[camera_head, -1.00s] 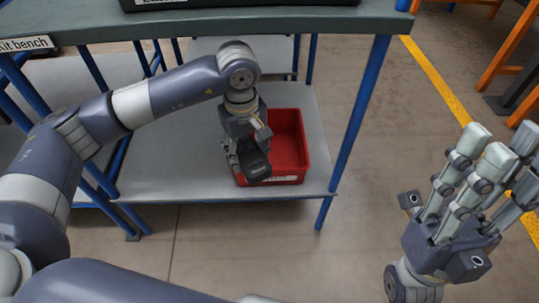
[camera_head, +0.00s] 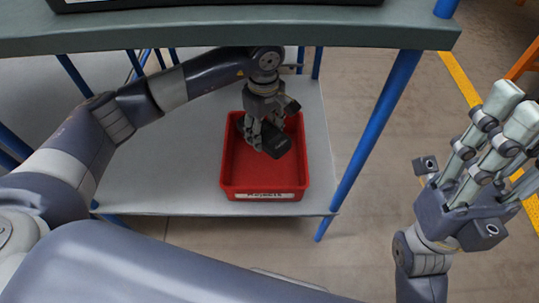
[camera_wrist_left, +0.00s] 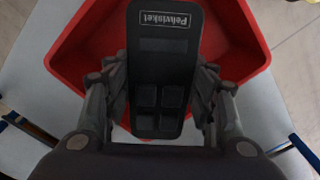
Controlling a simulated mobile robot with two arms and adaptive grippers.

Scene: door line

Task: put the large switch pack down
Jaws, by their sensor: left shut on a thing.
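The large switch pack is a dark block with a "Pelwinket" label and several square buttons, seen close in the left wrist view (camera_wrist_left: 163,60). In the head view the switch pack (camera_head: 276,141) is over the red bin (camera_head: 265,187), towards its back. My left gripper (camera_head: 264,133) points down and is shut on the pack, with fingers on both sides of it. I cannot tell whether the pack touches the bin floor. My right gripper (camera_head: 490,150) is at the right, away from the bench, with its pale fingers spread and nothing between them.
The bin stands on a grey lower shelf (camera_head: 160,185) with bare room to its left. The dark bench top (camera_head: 230,30) lies above my left arm. A blue leg (camera_head: 375,130) stands right of the bin. Open floor lies beyond it.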

